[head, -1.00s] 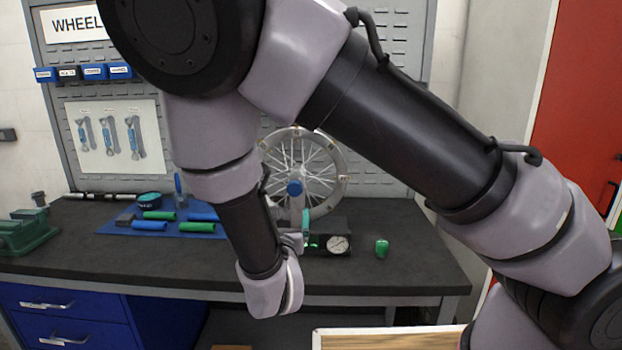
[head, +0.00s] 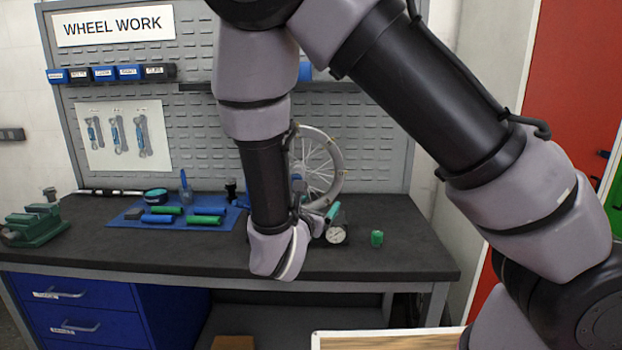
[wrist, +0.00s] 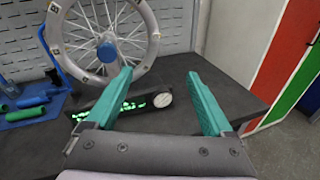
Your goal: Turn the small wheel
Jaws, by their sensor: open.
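The small wheel (head: 340,168) is a silver spoked wheel standing upright at the back of the workbench. My arm hides its left part in the head view. In the wrist view the wheel (wrist: 154,40) is at the upper left, with a blue hub at its centre. My gripper (wrist: 158,74) has two green fingers spread wide with nothing between them. The wheel lies beyond and to the left of the fingers, apart from them as far as I can tell. In the head view only part of a green finger shows beside the dial.
A black base with a round dial (head: 337,234) stands in front of the wheel. A small green object (head: 377,238) is to its right. A blue mat (head: 122,220) with green and blue grips lies left. A green vise (head: 35,228) stands farther left.

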